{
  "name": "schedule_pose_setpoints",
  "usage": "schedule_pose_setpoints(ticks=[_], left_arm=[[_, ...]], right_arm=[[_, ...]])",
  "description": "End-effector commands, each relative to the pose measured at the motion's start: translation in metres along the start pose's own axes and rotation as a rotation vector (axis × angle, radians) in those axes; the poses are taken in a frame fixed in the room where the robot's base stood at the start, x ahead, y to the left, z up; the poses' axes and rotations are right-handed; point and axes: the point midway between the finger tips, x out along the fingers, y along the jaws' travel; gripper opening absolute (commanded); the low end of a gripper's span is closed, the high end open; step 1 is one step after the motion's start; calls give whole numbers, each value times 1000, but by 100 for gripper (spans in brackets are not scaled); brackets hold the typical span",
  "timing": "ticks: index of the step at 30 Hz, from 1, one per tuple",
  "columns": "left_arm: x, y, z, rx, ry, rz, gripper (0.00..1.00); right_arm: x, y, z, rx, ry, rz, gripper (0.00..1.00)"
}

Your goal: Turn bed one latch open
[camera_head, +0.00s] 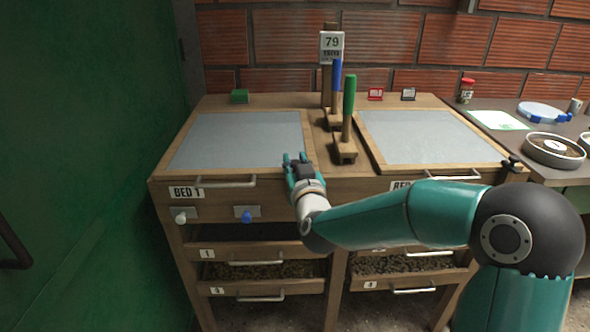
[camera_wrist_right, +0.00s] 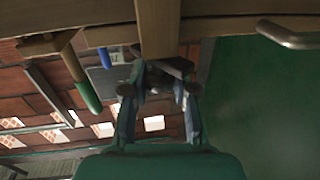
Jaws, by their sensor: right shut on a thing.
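Bed one is the left grey screen panel (camera_head: 240,140) in a wooden frame, with a BED 1 label (camera_head: 187,192) on its front. My right gripper (camera_head: 297,159) is at this bed's front right corner. In the right wrist view its two fingers (camera_wrist_right: 158,90) are closed around a small dark piece (camera_wrist_right: 160,78) beside a wooden bar, which looks like the bed one latch. The fingers hide most of it, so its turn angle cannot be told. A similar dark latch (camera_head: 512,164) sits at the front right corner of bed two. My left gripper is not in view.
A green-handled tool (camera_head: 348,105) and a blue-handled tool (camera_head: 337,85) stand between the beds, just behind my right gripper. A metal handle (camera_head: 225,183), a white knob (camera_head: 181,217) and a blue knob (camera_head: 246,217) are on the front. Drawers lie below.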

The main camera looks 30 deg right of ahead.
Motion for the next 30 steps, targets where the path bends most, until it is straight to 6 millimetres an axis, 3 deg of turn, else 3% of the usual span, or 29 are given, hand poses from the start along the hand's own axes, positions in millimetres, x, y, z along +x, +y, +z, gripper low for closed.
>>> schedule_pose_setpoints(ticks=[21,30], left_arm=[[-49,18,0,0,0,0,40],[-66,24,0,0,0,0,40]], right_arm=[[1,-3,-3,-2,-2,662,0],[1,-2,-3,0,1,859,0]])
